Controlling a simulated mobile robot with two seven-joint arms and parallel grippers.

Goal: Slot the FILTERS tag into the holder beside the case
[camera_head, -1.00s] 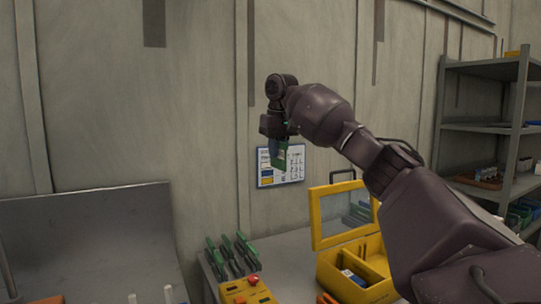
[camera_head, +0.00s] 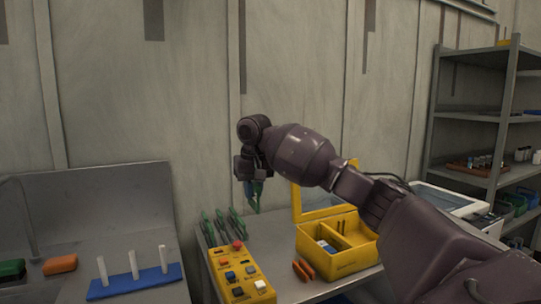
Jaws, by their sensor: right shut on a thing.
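My right gripper (camera_head: 254,184) is in the air above the bench, left of the yellow case, pointing down. It is shut on a small green tag (camera_head: 256,201), seen nearly edge-on; no lettering can be read. The yellow case (camera_head: 345,262) stands on the bench with its windowed lid (camera_head: 298,204) raised, partly hidden by my arm. A small orange slotted piece (camera_head: 303,270), which looks like the holder, sits on the bench just left of the case front. The tag is above and apart from it. My left gripper is not in view.
A yellow button box (camera_head: 240,276) stands left of the orange piece. Several green-handled tools (camera_head: 226,226) stand behind it. At left, a blue base (camera_head: 134,281) carries white pegs, with an orange block (camera_head: 60,265) nearby. Metal shelves (camera_head: 481,116) stand at right.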

